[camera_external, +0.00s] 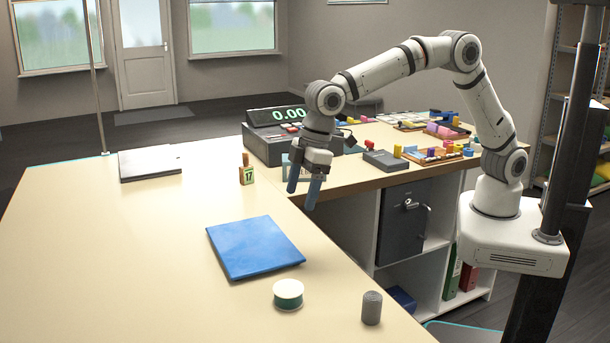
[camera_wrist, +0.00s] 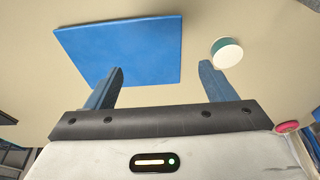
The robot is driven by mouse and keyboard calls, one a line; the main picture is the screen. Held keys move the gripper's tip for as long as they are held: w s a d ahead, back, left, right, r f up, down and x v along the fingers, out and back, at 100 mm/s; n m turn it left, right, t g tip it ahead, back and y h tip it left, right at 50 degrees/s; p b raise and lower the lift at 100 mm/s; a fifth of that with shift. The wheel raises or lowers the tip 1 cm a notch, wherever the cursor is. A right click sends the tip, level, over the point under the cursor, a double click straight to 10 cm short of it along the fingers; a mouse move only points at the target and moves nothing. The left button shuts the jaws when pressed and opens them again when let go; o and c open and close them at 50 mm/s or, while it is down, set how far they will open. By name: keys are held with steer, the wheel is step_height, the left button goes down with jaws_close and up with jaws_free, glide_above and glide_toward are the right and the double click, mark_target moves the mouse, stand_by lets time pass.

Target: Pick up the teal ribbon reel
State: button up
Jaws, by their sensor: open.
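The teal ribbon reel (camera_external: 288,294), a short round reel with a pale top and dark green-teal side, lies flat near the front of the table. It also shows in the wrist view (camera_wrist: 227,52), at the upper right, beyond the right finger. My gripper (camera_external: 304,192) is open and empty, pointing down above the table's right edge, well behind the reel and apart from it. In the wrist view its two blue fingers (camera_wrist: 160,88) are spread, with nothing between them.
A blue folder (camera_external: 254,248) lies just behind the reel. A grey cylinder (camera_external: 371,308) stands to the reel's right. A small green-and-white block marked 17 (camera_external: 247,174), a cash register (camera_external: 275,140) and a dark-edged pad (camera_external: 150,164) are farther back. The table's left side is clear.

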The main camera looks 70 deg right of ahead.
steer(key=n, duration=0.2)
glide_toward(289, 288)
steer(key=shift+w+d+f+g+p, duration=0.1)
steer(key=shift+w+f+g+p, duration=0.1)
steer(key=shift+f, duration=0.25)
steer(key=shift+w+d+f+g+p, duration=0.1)
steer(key=shift+w+f+p, duration=0.05)
steer(key=shift+f, duration=0.25)
steer(key=p+x, duration=0.1)
steer(key=x, duration=0.4)
steer(key=p+x, duration=0.1)
steer(key=x, duration=0.1)
steer(key=shift+a+f+p, duration=0.25)
steer(key=shift+a+p, duration=0.1)
steer(key=shift+a, duration=0.05)
steer(key=c, duration=1)
steer(key=shift+o, duration=0.2)
